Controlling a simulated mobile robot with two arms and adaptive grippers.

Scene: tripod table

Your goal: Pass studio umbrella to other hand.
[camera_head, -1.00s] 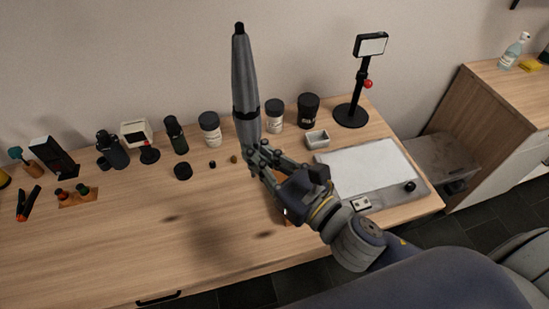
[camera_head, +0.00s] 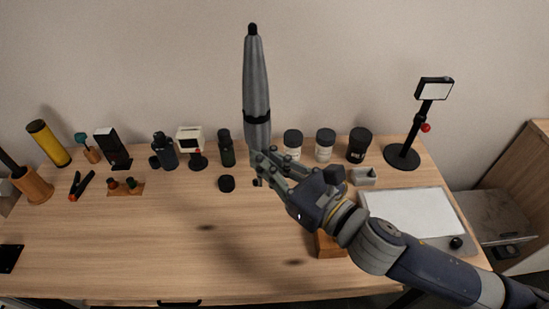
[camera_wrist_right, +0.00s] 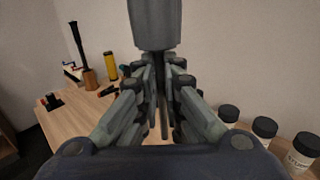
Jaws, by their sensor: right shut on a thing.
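The studio umbrella (camera_head: 256,85) is a folded grey umbrella with a dark band and a black tip. It stands upright above the table, tip up. My right gripper (camera_head: 262,165) is shut on its lower end. In the right wrist view the umbrella (camera_wrist_right: 154,22) rises from between the fingers of the right gripper (camera_wrist_right: 158,75). The umbrella's lowest part is partly hidden by the fingers. My left gripper is not in either view.
The wooden table (camera_head: 130,245) has free room at its front left. Several bottles, jars and small items line the back. A lamp on a stand (camera_head: 403,155), a white panel (camera_head: 412,212) and a wooden block (camera_head: 329,245) are on the right.

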